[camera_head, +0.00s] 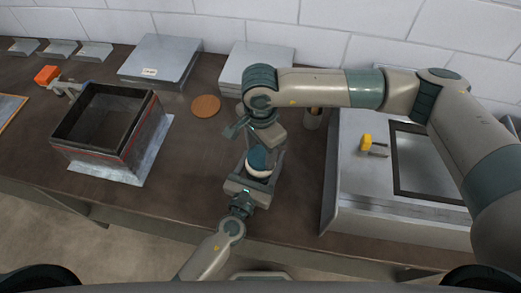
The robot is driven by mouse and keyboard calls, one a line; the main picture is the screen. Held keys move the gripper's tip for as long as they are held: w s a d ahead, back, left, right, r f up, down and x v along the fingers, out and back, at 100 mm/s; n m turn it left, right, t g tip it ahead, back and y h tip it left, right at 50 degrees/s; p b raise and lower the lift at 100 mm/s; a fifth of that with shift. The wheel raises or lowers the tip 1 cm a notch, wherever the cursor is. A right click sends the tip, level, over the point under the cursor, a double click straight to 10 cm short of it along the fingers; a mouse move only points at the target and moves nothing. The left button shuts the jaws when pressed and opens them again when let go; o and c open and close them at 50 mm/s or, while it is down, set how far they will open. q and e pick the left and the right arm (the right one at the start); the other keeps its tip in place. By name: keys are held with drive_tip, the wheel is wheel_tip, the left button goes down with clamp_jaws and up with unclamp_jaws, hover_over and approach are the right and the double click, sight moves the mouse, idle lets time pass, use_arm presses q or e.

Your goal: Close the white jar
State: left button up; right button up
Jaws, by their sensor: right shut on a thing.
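The white jar (258,173) stands near the middle of the bench, mostly hidden; a pale band of it shows. A dark blue round piece, which looks like its lid (258,158), is directly above the white part; I cannot tell whether it is seated. My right gripper (262,148) comes down from above and is shut on the blue lid; its fingertips are partly hidden. My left gripper (257,176) reaches in from the front, with its fingers on either side of the jar. I cannot tell whether they touch it.
A dark open box (108,112) stands on a metal sheet at the left. A brown disc (206,106) lies behind the jar. Flat metal boxes (160,60) stand along the wall.

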drive_tip(key=m, duration=1.3)
drive_tip(key=o, duration=1.3)
drive_tip(key=shift+c, duration=0.2)
wheel_tip(320, 180, up, 12)
use_arm(q)
drive_tip(key=o, duration=2.1)
drive_tip(key=shift+o, duration=0.2)
drive_tip(key=shift+s, duration=0.1)
use_arm(e)
drive_tip(key=shift+f, duration=0.1)
